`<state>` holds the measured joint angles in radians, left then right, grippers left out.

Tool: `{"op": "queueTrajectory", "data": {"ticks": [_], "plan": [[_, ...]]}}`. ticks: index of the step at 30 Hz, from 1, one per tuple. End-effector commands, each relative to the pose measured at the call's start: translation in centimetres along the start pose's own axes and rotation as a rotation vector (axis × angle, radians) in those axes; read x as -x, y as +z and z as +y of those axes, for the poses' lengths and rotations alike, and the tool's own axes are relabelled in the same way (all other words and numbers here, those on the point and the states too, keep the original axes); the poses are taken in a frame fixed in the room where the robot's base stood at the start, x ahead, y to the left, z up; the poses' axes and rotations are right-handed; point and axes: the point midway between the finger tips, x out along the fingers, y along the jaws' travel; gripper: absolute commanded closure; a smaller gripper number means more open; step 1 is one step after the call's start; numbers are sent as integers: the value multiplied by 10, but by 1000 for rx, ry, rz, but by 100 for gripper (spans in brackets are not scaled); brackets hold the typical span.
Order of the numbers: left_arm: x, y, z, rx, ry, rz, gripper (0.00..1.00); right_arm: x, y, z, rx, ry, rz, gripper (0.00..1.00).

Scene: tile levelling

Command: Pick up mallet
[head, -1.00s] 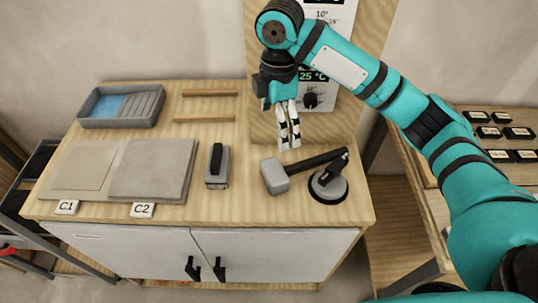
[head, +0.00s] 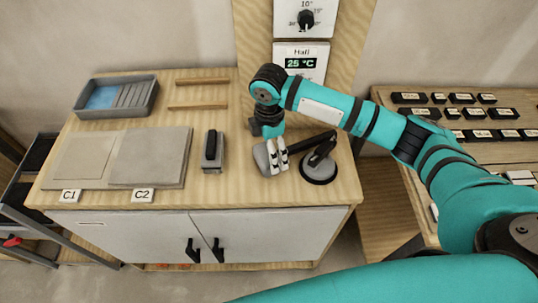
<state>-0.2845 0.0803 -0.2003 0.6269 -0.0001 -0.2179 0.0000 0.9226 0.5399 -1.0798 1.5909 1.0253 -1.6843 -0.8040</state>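The mallet lies on the wooden bench top, with a grey head (head: 260,158) and a black handle (head: 312,143) pointing right and slightly back. My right gripper (head: 278,167) points down at the mallet, where the handle meets the head. Its two pale fingers have a narrow gap between them and look open. They hide part of the head and the near end of the handle. I cannot tell whether they touch the mallet. My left gripper is not in view.
A round grey tool with a black handle (head: 320,168) stands close to the right of the mallet. A black-handled block (head: 213,151) lies to the left. Tiles (head: 150,158), a grey tray (head: 118,97) and two wooden strips (head: 198,105) lie farther left.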

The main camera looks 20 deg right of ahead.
Motion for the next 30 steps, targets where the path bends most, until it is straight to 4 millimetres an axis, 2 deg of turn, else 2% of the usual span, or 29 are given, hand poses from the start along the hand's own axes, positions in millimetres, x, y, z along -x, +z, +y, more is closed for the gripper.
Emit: {"op": "queueTrajectory", "data": {"ticks": [1,6,14,27,30], "plan": [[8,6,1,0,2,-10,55,-5,0,0,-2,-4,-1,0],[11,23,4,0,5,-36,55,-24,0,0,0,-1,0,0],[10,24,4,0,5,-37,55,-28,0,1,1,1,0,0],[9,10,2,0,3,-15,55,-27,0,1,0,1,0,58],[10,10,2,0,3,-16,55,-26,0,2,0,4,1,67]]}}
